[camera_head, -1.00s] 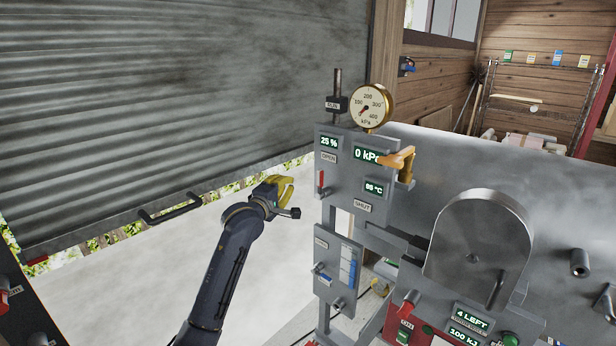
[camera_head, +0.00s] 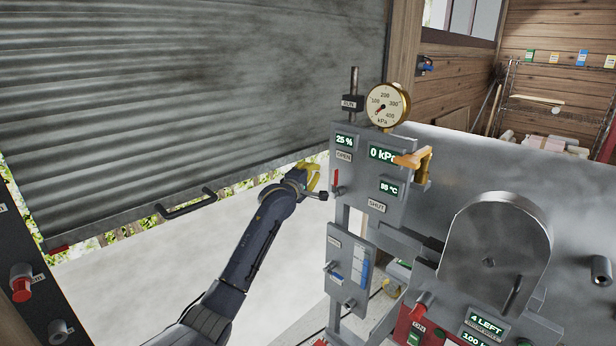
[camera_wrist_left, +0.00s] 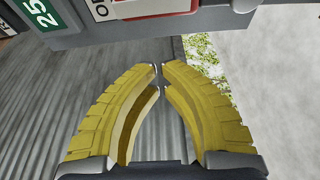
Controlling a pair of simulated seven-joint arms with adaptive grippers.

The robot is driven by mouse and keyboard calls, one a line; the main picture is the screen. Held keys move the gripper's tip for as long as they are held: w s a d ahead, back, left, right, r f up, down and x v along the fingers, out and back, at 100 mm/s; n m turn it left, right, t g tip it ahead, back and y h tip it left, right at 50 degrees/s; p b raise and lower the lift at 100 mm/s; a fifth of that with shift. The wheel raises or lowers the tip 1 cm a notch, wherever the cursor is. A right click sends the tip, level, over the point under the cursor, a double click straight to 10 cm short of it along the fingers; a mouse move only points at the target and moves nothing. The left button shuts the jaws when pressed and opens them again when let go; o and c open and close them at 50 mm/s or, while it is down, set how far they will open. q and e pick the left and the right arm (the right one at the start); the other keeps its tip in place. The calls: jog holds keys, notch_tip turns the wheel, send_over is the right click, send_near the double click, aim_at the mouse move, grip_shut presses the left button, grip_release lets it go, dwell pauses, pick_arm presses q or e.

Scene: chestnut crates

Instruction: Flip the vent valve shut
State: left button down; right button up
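The valve panel (camera_head: 362,150) is grey and upright, with an OPEN label, a SHUT label and a display reading 25 %. A small red-handled lever (camera_head: 336,180) stands upright at its left edge, below the OPEN label; I take it for the vent valve. In the left wrist view, a red piece (camera_wrist_left: 155,8) that looks like this handle shows at the top edge, above the fingertips. My left gripper (camera_head: 314,176) is just left of the lever, apart from it. My right gripper is out of view.
An orange lever (camera_head: 412,160) juts from the panel's right side, under a round gauge (camera_head: 387,106). A lower panel (camera_head: 347,265) hangs beneath. A metal shutter (camera_head: 180,90) with a dark handle (camera_head: 186,203) fills the left. A grey machine (camera_head: 495,250) stands right.

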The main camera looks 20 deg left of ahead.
aim_at(334, 184)
pick_arm(q)
jog(key=shift+s+d, duration=0.25)
jog(key=shift+d, duration=0.7)
jog(key=shift+s+d, duration=0.2)
jog(key=shift+d, duration=0.7)
jog(key=shift+s+d+r+m, duration=0.1)
jog(key=shift+d+m, duration=0.1)
jog(key=shift+m, duration=0.2)
